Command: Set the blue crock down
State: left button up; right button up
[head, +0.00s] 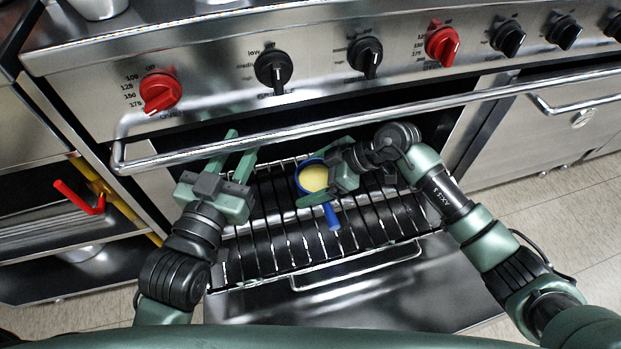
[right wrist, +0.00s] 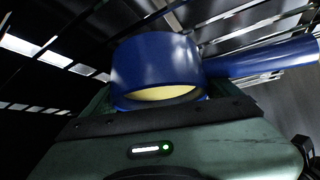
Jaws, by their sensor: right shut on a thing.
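The blue crock (head: 312,160) is a round pot with yellow contents and a straight blue handle (head: 331,217) pointing toward me. It is over the wire oven rack (head: 290,245); I cannot tell whether it touches the bars. My right gripper (head: 321,173) is shut on the crock, with a finger on either side. In the right wrist view the crock (right wrist: 155,58) is at the fingers, and its handle (right wrist: 265,57) runs off to the right.
The rack around the crock is bare. Red and black knobs line the panel (head: 215,85) above. The open lower door (head: 350,298) lies below the rack.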

pick_arm(q)
jog(key=shift+f, duration=0.1)
pick_arm(e)
jog(key=o, duration=1.7)
pick_arm(q)
jog(key=shift+f, duration=0.15)
pick_arm(e)
jog(key=shift+o, duration=0.2)
